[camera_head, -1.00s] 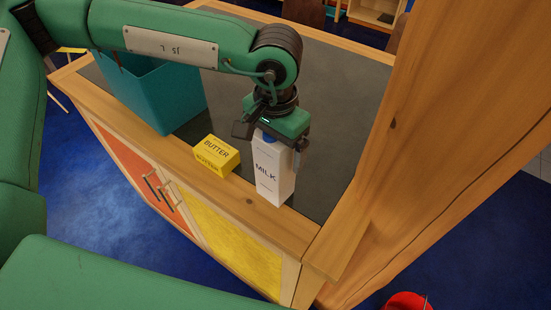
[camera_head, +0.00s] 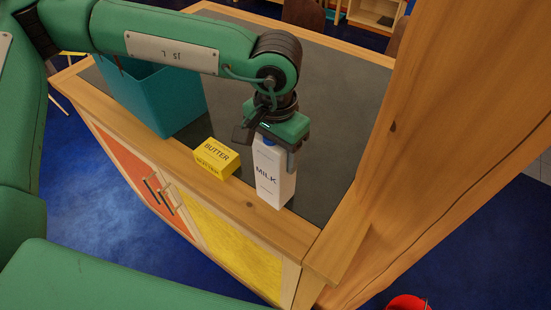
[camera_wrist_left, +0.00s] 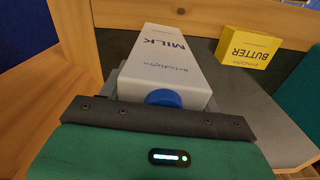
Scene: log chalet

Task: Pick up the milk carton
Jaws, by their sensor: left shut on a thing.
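The white milk carton (camera_head: 268,177) stands upright on the counter near its front right corner. Its blue cap (camera_wrist_left: 164,98) shows in the left wrist view, where the carton (camera_wrist_left: 168,60) reaches away from the gripper. My left gripper (camera_head: 274,143) comes down from above and is shut on the top part of the carton. In the head view the gripper hides most of the cap. I cannot tell whether the carton's base touches the counter. My right gripper is not in view.
A yellow butter box (camera_head: 216,158) lies just left of the carton, and also shows in the left wrist view (camera_wrist_left: 248,46). A teal bin (camera_head: 150,98) stands farther left on the counter. A wooden post (camera_head: 440,130) rises close on the right. The dark countertop (camera_head: 335,85) behind is clear.

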